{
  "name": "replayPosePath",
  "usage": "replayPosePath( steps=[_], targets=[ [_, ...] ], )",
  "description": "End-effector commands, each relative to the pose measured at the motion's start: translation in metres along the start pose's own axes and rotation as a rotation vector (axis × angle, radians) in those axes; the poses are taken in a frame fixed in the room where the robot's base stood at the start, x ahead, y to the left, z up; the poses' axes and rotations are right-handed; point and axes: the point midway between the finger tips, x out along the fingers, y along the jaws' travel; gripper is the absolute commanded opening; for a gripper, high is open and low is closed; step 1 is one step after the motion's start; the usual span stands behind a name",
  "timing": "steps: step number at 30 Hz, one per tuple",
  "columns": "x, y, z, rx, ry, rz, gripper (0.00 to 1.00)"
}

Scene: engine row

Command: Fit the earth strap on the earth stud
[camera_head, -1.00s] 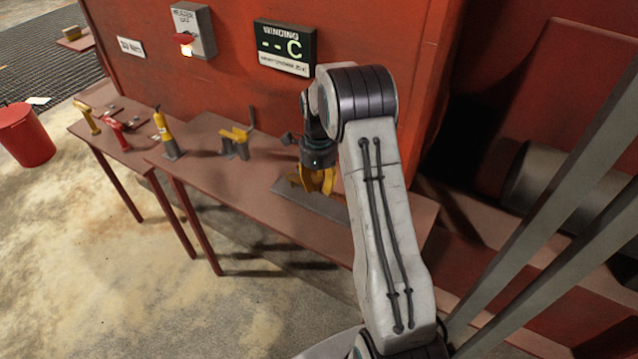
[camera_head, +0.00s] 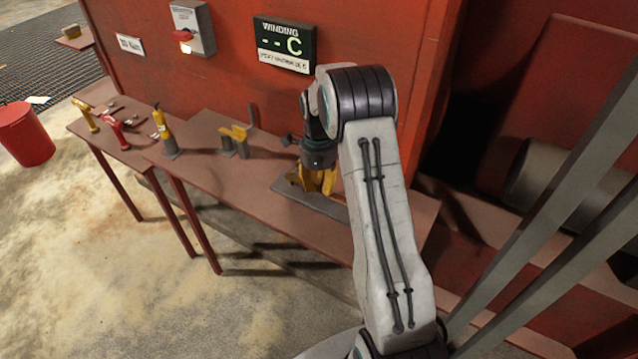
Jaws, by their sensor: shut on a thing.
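My gripper (camera_head: 320,188) points down over a dark flat plate (camera_head: 335,207) on the brown bench, right of the bench's middle. Yellow parts show at its tip, close to the plate. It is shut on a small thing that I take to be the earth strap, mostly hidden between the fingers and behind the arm. I cannot tell whether that thing touches the plate. A yellow piece on grey blocks (camera_head: 235,132) stands to the left on the bench, with an upright dark rod behind it. I cannot make out for certain which part is the earth stud.
Left along the bench (camera_head: 205,183) stand a yellow tool on a grey base (camera_head: 163,132), a red tool (camera_head: 115,128) and another yellow tool (camera_head: 84,115). A winding display (camera_head: 285,44) and a switch box (camera_head: 192,27) are on the red wall. A red bin (camera_head: 25,135) stands on the floor.

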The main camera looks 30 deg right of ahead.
Motion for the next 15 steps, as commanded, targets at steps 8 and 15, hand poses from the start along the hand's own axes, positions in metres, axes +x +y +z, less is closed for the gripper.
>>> replayPosePath(
  steps=[8, 15],
  targets=[
    [0.007, 0.000, 0.000, 0.000, 0.000, 0.000, 0.00],
    [0.012, -0.001, 0.000, 0.000, 0.000, 0.000, 0.00]
  ],
)
